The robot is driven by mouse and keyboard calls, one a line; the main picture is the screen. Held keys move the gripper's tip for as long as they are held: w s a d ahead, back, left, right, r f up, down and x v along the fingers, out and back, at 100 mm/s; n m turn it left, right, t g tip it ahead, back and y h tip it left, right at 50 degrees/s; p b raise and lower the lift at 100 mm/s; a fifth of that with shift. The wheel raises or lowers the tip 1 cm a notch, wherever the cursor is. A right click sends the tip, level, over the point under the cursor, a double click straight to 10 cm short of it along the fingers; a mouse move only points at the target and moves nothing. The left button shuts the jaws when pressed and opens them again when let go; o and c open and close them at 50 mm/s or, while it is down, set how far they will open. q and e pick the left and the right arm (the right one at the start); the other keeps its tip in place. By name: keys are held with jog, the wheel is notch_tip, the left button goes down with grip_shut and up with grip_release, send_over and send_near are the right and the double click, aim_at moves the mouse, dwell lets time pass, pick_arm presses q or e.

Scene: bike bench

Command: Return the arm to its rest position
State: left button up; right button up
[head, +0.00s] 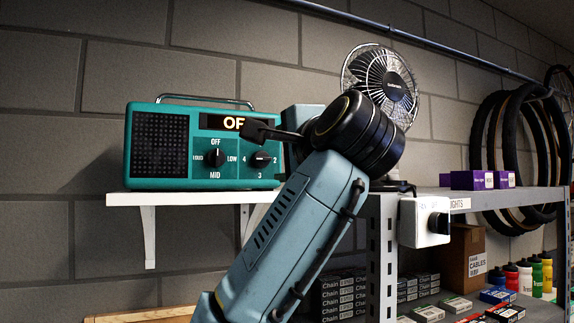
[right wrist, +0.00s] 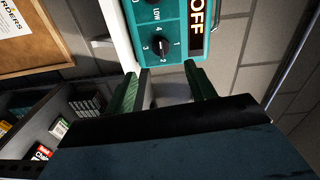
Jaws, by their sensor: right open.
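My right arm rises from the bottom of the head view, with its wrist in front of the right part of a teal radio-like box (head: 222,185). My right gripper (head: 262,131) is partly hidden by the wrist and lies in front of the box. In the right wrist view its two green-edged fingers (right wrist: 163,86) are apart with nothing between them. My left gripper is not in view.
The box stands on a white wall shelf (head: 150,198). A black fan (head: 388,85) and a white switch box (head: 424,221) are right of my wrist. A metal rack (head: 480,199) holds purple boxes, bottles and chain boxes. Tyres (head: 485,145) hang at right.

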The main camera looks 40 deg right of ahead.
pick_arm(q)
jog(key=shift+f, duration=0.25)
pick_arm(e)
jog(key=shift+v, duration=0.85)
